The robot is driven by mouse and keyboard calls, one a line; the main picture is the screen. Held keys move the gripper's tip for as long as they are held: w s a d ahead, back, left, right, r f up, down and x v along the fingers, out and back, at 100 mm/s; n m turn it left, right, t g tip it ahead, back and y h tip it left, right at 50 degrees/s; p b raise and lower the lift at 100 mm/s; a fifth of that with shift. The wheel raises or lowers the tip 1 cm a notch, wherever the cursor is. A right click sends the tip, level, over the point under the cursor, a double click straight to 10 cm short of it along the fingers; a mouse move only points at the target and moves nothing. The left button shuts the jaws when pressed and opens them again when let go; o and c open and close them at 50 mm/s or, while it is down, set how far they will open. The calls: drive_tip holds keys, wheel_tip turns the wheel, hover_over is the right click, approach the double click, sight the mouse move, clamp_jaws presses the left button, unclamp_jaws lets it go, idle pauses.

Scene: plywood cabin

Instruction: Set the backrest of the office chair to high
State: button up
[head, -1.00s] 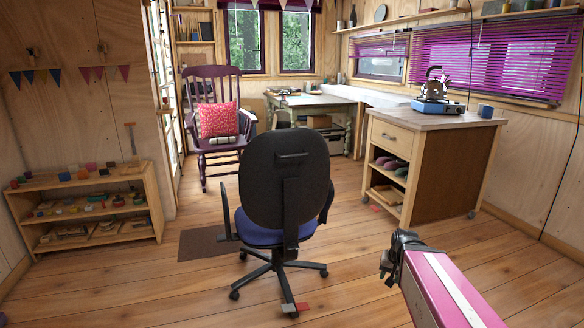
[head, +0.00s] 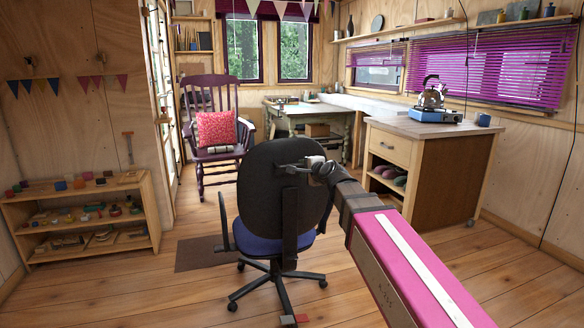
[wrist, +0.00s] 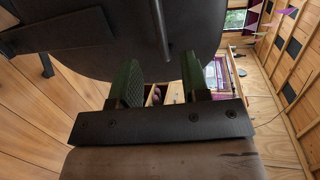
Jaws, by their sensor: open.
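The office chair has a dark rounded backrest (head: 262,195), seen from behind, above a blue seat (head: 268,243). A dark bar handle (head: 290,167) sticks out on the upper back of the backrest. My gripper (head: 316,164) is beside the handle's right end at the backrest's upper right. In the wrist view, my gripper (wrist: 163,78) is open, with its two green-padded fingers apart. The backrest (wrist: 100,72) fills the top there, and the handle (wrist: 160,32) lines up with the gap between the fingers. I cannot tell whether any finger touches it.
A purple rocking chair (head: 212,130) with a red cushion stands behind on the left. A wooden cabinet (head: 430,175) with a kettle on a stove is at the right. A low shelf (head: 82,218) stands left. Floor around the chair is mostly clear.

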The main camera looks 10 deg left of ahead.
drive_tip(key=x, duration=1)
drive_tip(key=shift+w+a, duration=0.25)
drive_tip(key=shift+w, duration=0.05)
clamp_jaws()
